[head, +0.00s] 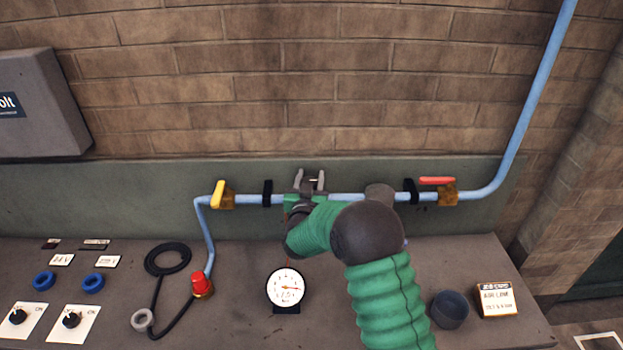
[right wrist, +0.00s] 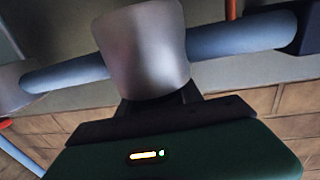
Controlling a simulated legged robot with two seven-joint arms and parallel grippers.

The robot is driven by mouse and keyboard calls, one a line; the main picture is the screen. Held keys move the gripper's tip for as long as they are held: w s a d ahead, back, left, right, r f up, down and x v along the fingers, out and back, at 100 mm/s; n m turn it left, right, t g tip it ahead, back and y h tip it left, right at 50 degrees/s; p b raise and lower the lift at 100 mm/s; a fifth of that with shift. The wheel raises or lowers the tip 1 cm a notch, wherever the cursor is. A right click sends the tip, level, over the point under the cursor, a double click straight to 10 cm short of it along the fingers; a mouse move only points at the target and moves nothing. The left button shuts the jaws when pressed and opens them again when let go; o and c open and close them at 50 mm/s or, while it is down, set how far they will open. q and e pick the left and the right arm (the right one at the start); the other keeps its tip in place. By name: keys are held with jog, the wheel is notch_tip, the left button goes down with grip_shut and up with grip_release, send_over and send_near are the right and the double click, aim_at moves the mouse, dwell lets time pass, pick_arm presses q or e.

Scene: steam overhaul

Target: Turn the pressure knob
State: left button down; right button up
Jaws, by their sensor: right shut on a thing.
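My right gripper (head: 309,183) reaches up to the blue pipe (head: 348,197) along the back of the bench, between two black clamps. Its two grey fingers stick up at the pipe, and it is shut on the pressure knob. In the right wrist view a smooth grey rounded piece (right wrist: 142,48), which appears to be the knob, sits right at the dark jaws, in front of the blue pipe (right wrist: 245,36). My green sleeve and hand hide most of the knob in the head view. A round white gauge (head: 286,288) stands below, its needle pointing right. My left gripper is not in view.
A yellow-handled valve (head: 219,194) is left on the pipe, a red-handled valve (head: 437,182) right. A red fitting (head: 201,285), black hose (head: 168,258), dark cup (head: 450,309) and job card (head: 496,299) are on the bench (head: 240,255). A grey box (head: 40,110) hangs upper left.

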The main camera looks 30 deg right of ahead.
jog(key=shift+a+f, duration=0.1)
jog(key=shift+f, duration=0.15)
jog(key=shift+c, duration=0.7)
jog(key=shift+m+g+h, duration=0.3)
jog(key=g, duration=0.1)
jog(key=m+h, duration=0.1)
jog(key=m+g+h, duration=0.1)
jog(key=shift+s+d+g, duration=0.3)
jog(key=shift+s, duration=0.05)
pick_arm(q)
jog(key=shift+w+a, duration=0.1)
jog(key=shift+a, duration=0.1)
pick_arm(e)
jog(key=shift+f+m+g+h, duration=0.1)
jog(key=shift+m+g+h, duration=0.2)
jog(key=o, duration=1)
jog(key=shift+s, duration=0.1)
jog(key=o, duration=0.4)
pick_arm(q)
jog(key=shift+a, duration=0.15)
pick_arm(e)
jog(key=shift+a+r, duration=0.15)
jog(key=shift+r, duration=0.1)
